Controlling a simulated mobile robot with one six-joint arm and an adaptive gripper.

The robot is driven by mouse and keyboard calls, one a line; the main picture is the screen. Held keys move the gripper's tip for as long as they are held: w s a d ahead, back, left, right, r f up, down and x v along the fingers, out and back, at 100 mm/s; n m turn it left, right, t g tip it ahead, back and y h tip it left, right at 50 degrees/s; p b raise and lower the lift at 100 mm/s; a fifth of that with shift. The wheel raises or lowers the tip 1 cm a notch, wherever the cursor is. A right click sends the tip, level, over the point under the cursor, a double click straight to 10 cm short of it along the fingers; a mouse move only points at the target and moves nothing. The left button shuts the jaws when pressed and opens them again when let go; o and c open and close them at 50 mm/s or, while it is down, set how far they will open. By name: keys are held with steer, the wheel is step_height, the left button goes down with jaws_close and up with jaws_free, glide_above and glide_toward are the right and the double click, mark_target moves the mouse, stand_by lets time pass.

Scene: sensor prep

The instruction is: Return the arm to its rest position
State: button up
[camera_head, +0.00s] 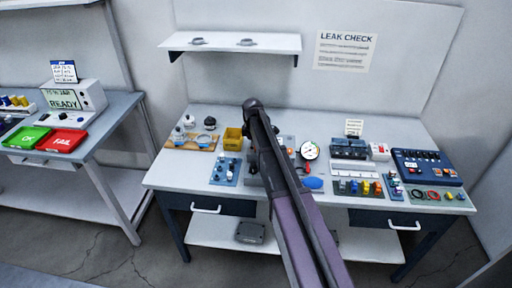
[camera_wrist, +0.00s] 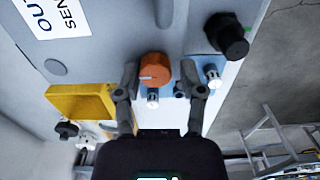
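My arm (camera_head: 285,185) reaches over the middle of the workbench (camera_head: 160,180) in the head view, and it hides its own gripper there. In the wrist view my gripper (camera_wrist: 160,78) has its two fingers spread apart, with nothing clearly pinched between them. A round orange knob (camera_wrist: 154,66) shows between and beyond the fingertips; whether a finger touches it I cannot tell. A small white fitting (camera_wrist: 152,99) shows just below it. No marker of the rest position is visible.
A yellow bin (camera_head: 233,139) is close left of the arm; it also shows in the wrist view (camera_wrist: 80,103). A pressure gauge (camera_head: 310,150) is close right. A blue case (camera_head: 425,165) stands at far right. A wall shelf (camera_head: 240,42) is behind and above.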

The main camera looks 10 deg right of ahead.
steer(key=shift+o, duration=0.8)
steer(key=shift+s+a, duration=0.1)
steer(key=shift+w+r, duration=0.2)
